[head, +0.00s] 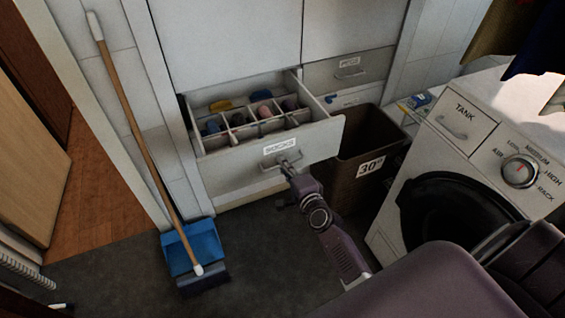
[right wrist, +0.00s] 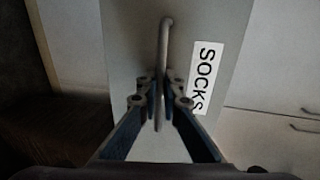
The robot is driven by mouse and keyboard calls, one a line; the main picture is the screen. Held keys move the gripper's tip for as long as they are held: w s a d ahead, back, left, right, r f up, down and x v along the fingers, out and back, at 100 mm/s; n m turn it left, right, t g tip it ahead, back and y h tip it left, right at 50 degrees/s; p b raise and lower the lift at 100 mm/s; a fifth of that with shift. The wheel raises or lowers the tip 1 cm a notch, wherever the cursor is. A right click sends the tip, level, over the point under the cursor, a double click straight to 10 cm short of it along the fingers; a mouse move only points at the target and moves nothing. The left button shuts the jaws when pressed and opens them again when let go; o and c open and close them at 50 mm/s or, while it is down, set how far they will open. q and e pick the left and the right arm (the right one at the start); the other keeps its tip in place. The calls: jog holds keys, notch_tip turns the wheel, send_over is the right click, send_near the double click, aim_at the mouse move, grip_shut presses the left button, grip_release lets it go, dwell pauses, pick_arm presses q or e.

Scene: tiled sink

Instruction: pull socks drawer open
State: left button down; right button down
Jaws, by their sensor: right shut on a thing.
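The socks drawer (head: 230,165) stands pulled out of the white cabinet in the head view. Rolled socks (head: 263,111) in several colours lie in its divided compartments. A "SOCKS" label (head: 279,146) is on its front above a grey bar handle (head: 268,166). My right gripper (head: 287,167) is at the handle and shut on it. In the right wrist view the fingers (right wrist: 160,95) close around the handle bar (right wrist: 166,38), beside the "SOCKS" label (right wrist: 206,77). My left gripper is not in view.
A brown bin (head: 345,180) marked "30°" stands right of the drawer, close to its front corner. A washing machine (head: 470,170) is farther right. A broom (head: 140,130) and blue dustpan (head: 190,247) are at the left. Dark floor (head: 265,250) before the drawer is clear.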

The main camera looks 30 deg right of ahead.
jog(key=shift+s, duration=0.65)
jog(key=c, duration=2.4)
grip_release()
jog(key=shift+s, duration=0.1)
jog(key=v, duration=1.1)
jog(key=shift+s, duration=0.45)
jog(key=shift+a, duration=0.1)
